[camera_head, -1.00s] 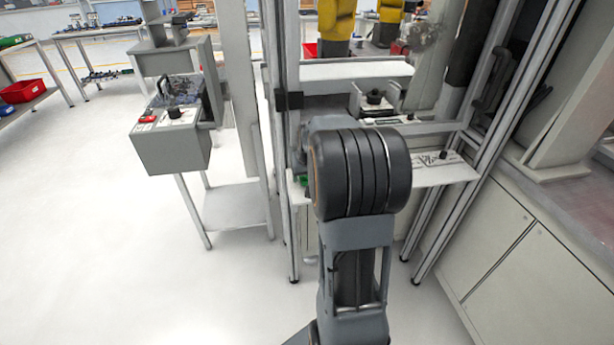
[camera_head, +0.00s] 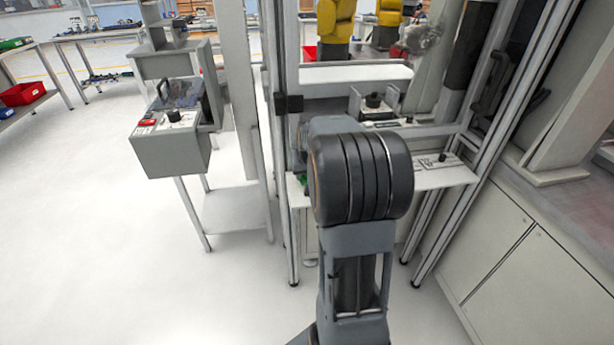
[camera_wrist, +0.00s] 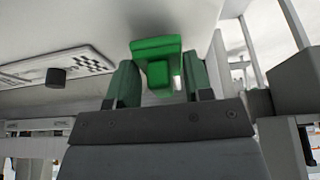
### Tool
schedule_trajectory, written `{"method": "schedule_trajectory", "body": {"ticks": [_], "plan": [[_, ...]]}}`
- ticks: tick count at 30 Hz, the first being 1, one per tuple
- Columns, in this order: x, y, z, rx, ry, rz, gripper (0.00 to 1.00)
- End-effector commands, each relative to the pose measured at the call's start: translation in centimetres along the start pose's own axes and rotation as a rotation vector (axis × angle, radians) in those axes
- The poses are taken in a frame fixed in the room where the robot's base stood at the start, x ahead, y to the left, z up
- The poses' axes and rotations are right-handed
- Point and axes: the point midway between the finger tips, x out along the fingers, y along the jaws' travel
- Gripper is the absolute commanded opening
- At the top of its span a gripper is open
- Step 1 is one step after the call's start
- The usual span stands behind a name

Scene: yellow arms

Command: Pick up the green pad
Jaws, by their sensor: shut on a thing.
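The green pad (camera_wrist: 156,47) shows in the wrist view as a bright green block between the two dark green fingers of my gripper (camera_wrist: 158,82). My gripper is shut on it. A lower, smaller part of the pad sits between the fingers, and a wider part extends past the fingertips. The pad is close to the white shelf surface; I cannot tell whether it touches it. In the head view a small bit of green (camera_head: 304,181) shows at the shelf's left end, left of my arm. My arm hides most of the gripper there.
The white shelf (camera_head: 440,176) carries a panel with a black knob (camera_wrist: 55,77). Metal frame posts (camera_head: 283,200) stand close on the left and right. A grey control box (camera_head: 172,150) is on a stand at left, with open floor before it. Yellow arms (camera_head: 335,22) stand behind.

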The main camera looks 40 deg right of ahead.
Motion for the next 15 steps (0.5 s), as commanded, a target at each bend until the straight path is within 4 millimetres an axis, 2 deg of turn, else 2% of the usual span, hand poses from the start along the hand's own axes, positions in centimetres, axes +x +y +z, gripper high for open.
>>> {"method": "schedule_trajectory", "body": {"ticks": [2, 5, 11, 15], "plan": [[-1.5, 0.0, -0.7, 0.000, 0.005, 0.001, 0.24], [-3.6, -0.2, 0.0, 0.000, 0.007, 0.001, 0.24], [-9.0, -0.6, 1.6, -0.001, 0.008, 0.001, 0.24], [-11.3, -1.0, 4.0, -0.001, 0.006, 0.001, 0.24]]}}
